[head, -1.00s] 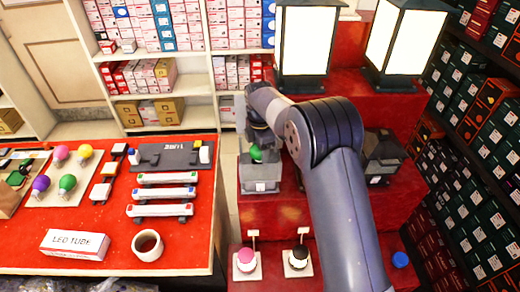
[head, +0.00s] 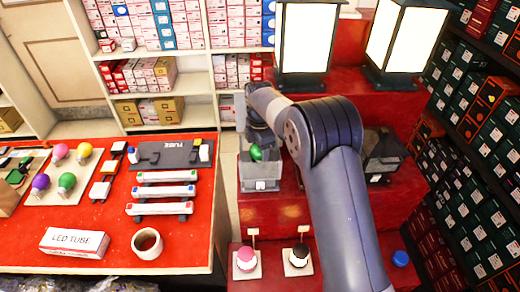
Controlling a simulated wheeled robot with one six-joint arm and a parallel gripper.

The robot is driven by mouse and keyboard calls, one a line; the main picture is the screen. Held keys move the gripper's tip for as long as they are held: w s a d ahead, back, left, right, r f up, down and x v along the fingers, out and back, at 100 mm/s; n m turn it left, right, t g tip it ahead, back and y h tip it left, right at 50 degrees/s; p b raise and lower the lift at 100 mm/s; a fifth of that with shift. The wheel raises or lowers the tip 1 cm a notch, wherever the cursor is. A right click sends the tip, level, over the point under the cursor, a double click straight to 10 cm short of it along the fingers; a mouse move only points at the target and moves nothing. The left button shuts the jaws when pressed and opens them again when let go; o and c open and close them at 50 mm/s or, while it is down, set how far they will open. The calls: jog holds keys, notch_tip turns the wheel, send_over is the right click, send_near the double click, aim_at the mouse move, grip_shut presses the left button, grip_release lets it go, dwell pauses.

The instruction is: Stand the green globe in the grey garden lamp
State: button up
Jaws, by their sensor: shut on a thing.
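The green globe (head: 256,152) shows as a small green shape at the end of my gripper (head: 257,146), which is shut on it. The fingers are small and partly hidden by my wrist. The grey garden lamp (head: 260,172) stands on the red step, with a white label on its front. The globe is over the lamp's open top or inside its upper part; I cannot tell how deep.
A dark lamp (head: 383,158) stands right of my forearm. Two tall lit lanterns (head: 306,40) stand behind. The red counter (head: 100,222) at left holds bulbs, tubes and a mug (head: 147,243). Shelves of boxes (head: 490,130) line the right.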

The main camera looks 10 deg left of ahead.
jog(key=shift+f, duration=0.4)
jog(key=o, duration=1.1)
jog(key=shift+c, duration=0.2)
notch_tip(320, 180, up, 11)
jog(key=shift+f+b, duration=0.1)
jog(key=shift+b, duration=0.85)
jog(key=shift+f, duration=0.1)
notch_tip(320, 180, down, 11)
jog(key=shift+r+p, duration=0.15)
jog(key=shift+p, duration=0.65)
jog(key=shift+r, duration=0.4)
jog(key=shift+f, duration=0.15)
